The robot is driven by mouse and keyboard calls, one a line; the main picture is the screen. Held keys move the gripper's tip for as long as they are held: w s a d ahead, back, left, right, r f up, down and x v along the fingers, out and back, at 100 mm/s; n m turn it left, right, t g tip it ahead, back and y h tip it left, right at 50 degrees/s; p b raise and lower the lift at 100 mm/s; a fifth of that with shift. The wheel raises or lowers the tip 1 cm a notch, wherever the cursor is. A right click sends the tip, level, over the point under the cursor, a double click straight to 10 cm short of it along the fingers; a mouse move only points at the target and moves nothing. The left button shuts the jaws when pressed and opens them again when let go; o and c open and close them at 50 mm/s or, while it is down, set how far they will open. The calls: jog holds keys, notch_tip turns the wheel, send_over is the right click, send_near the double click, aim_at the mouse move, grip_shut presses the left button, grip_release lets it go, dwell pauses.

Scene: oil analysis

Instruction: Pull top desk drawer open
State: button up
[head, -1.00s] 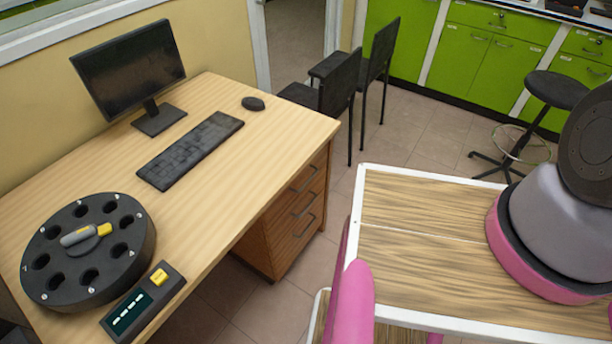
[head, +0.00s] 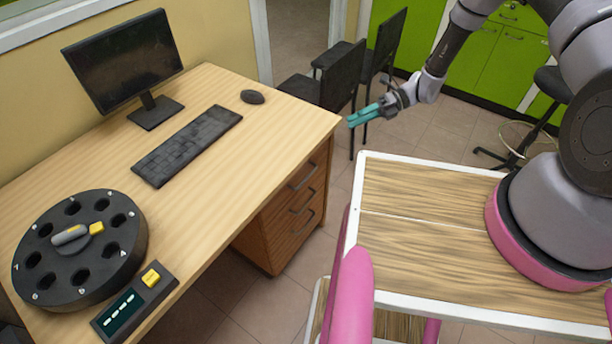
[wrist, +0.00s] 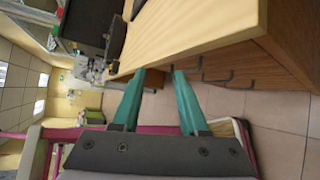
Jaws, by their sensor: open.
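The desk (head: 225,110) has a wooden drawer unit under its right end with three stacked drawers and dark handles. The top drawer (head: 300,178) is closed, with its handle (head: 303,179) on the front. My gripper (head: 352,121) has teal fingers and hangs in the air just right of the desk's far right corner, above the top drawer's height. It is open and empty, and apart from the handle. In the wrist view the two teal fingers (wrist: 158,82) are spread, with the desk edge and the drawer fronts (wrist: 215,68) beyond them.
A monitor (head: 125,62), keyboard (head: 187,146), mouse (head: 252,97), round black carousel (head: 80,270) and small display box (head: 135,300) stand on the desk. Black chairs (head: 340,75) stand behind. My cart-like wooden top (head: 430,200) is close right of the drawers, with a floor gap between.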

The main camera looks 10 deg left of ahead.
aim_at(306, 178)
jog(key=s+a+f+m+y, duration=0.1)
jog(key=s+a+f+m, duration=0.2)
jog(key=f, duration=0.4)
jog(key=s+f+m+y, duration=0.2)
jog(key=s+f+m, duration=0.2)
jog(key=s+f, duration=0.3)
jog(key=x, duration=0.6)
jog(key=w+f+x, duration=0.1)
jog(key=x, duration=0.3)
jog(key=shift+a, duration=0.25)
grip_shut()
